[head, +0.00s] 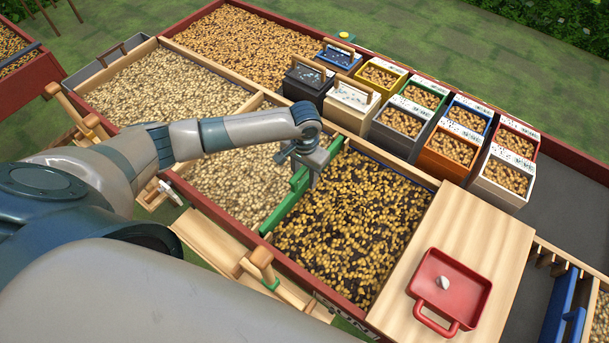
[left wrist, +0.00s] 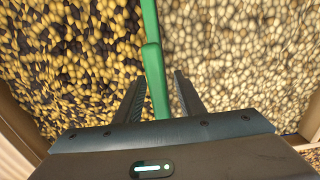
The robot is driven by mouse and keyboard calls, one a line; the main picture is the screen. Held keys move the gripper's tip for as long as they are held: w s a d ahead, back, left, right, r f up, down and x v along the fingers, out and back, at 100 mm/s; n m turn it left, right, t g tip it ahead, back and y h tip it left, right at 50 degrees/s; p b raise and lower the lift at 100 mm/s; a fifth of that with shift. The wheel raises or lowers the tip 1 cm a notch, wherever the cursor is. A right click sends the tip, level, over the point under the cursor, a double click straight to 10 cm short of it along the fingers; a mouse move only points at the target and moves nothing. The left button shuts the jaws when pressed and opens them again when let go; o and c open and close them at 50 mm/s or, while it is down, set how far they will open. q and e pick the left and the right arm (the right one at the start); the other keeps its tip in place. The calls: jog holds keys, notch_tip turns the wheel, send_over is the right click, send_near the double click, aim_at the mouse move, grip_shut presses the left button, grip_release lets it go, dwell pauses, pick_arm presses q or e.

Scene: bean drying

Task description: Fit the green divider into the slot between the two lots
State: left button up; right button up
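The green divider (head: 285,208) runs along the line between a lot of pale beans (head: 235,185) and a lot of mixed yellow and dark beans (head: 350,225). I cannot tell whether its lower edge sits in the slot, which is hidden. My left gripper (head: 308,178) is over the divider's far half. In the left wrist view the divider (left wrist: 154,65) passes between the fingertips of my left gripper (left wrist: 158,78). The fingers are apart, with a visible gap to the divider on the right side. My right gripper is not in view.
A wooden board (head: 470,230) with a red scoop-like tray (head: 422,285) lies at the right. Wooden handles (head: 262,258) stick up along the near edge.

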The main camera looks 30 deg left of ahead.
aim_at(304, 167)
pick_arm(q)
jog(key=shift+r+p, duration=1.3)
jog(key=shift+p, duration=0.15)
jog(key=shift+r, duration=2.2)
